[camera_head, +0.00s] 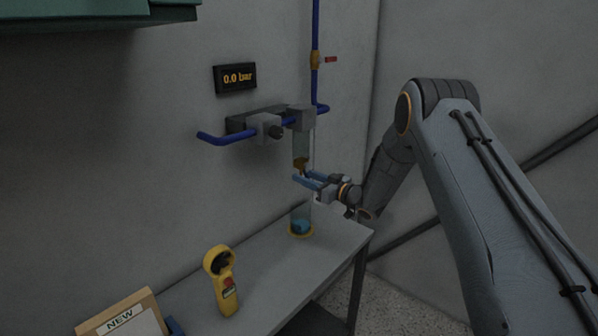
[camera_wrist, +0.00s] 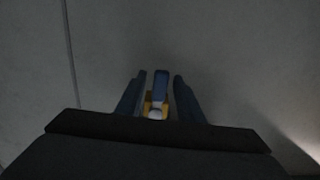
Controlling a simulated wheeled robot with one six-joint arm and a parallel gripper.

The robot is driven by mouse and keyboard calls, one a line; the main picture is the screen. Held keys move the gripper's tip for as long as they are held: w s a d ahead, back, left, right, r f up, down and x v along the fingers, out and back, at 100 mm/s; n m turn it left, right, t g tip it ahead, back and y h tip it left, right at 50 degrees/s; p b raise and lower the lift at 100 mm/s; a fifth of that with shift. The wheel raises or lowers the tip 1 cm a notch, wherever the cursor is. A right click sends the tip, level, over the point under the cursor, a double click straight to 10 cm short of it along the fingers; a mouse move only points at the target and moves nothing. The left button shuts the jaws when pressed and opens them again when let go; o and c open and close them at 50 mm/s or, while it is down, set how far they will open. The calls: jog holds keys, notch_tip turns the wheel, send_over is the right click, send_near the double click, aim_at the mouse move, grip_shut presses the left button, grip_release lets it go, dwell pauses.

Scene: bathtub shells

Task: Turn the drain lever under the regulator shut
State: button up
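The regulator (camera_head: 301,118) is a grey block on the blue wall pipe, with a clear bowl (camera_head: 302,146) below it and a brass fitting (camera_head: 300,164) at the bowl's bottom. My gripper (camera_head: 299,178) is just under this fitting, reaching in from the right. In the wrist view, the drain lever (camera_wrist: 161,88) is a blue bar beside a yellow-brass body (camera_wrist: 147,106). It lies between my two fingers (camera_wrist: 160,74), with a narrow gap on each side. The fingers are open and hold nothing. In the head view I cannot tell the lever from the fingers.
A wall display (camera_head: 236,78) reads 0.0 bar. A yellow handheld device (camera_head: 221,280) and a "NEW" board (camera_head: 127,319) are nearer. A red-handled valve (camera_head: 330,59) sits on the upper pipe.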

jog(key=shift+p+x, duration=0.4)
jog(key=shift+x, duration=1.2)
grip_shut()
